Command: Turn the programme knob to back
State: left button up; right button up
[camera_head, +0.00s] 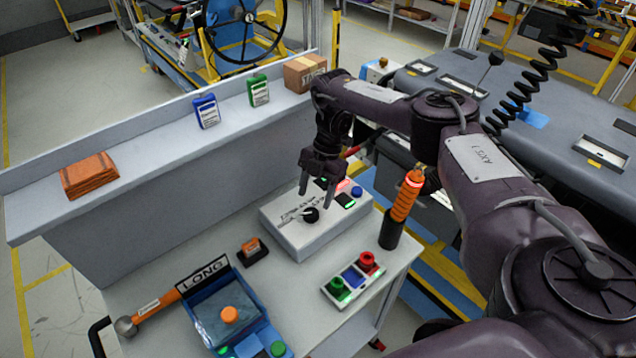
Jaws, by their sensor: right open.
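The programme knob (311,215) is a small black knob on the top of a white control box (283,235) on the bench. Printed markings lie on the box to the left of the knob, too small to read. My right gripper (315,199) points down over the box with its two fingers apart. The fingertips are close above the knob, one to each side of it in the picture; I cannot tell whether they touch it. My left gripper is not in view.
An orange-handled tool in a black holder (391,235) stands right of the box. A raised shelf (140,150) runs behind.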

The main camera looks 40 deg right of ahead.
jog(key=shift+v, duration=1.6)
jog(key=shift+s+f, duration=0.1)
